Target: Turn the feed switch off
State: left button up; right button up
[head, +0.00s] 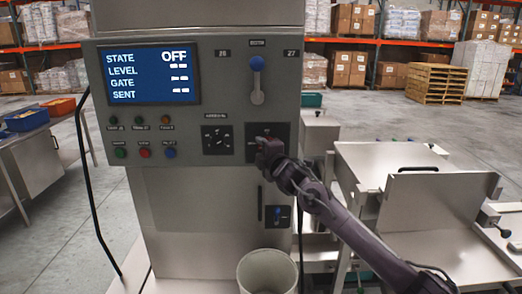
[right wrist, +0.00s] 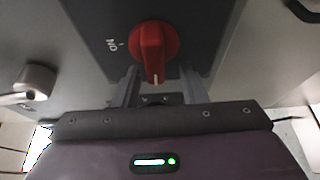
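The feed switch appears to be the red rotary knob (right wrist: 154,48) on a dark plate (right wrist: 95,20) in the right wrist view. An "ON" mark shows at its left, and its white line points down in the picture. My right gripper (right wrist: 158,72) has its two fingers apart, one on each side of the knob's lower end; I cannot tell whether they touch it. In the head view my right gripper (head: 266,148) is at the lower right of the grey control panel (head: 224,72) and hides the knob. The screen (head: 151,75) reads STATE OFF. My left gripper is not in view.
A blue-knobbed lever (head: 257,66) is above the switch plate and a black dial (head: 217,138) is to its left. A small blue switch (head: 277,214) and a grey bin (head: 267,272) are below. A steel bench (head: 440,210) stands at right.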

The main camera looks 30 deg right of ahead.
jog(key=shift+r, duration=0.1)
jog(key=s+a+b, duration=0.1)
jog(key=s+b, duration=0.2)
jog(key=s, duration=0.4)
jog(key=shift+s, duration=0.35)
jog(key=shift+a, duration=0.1)
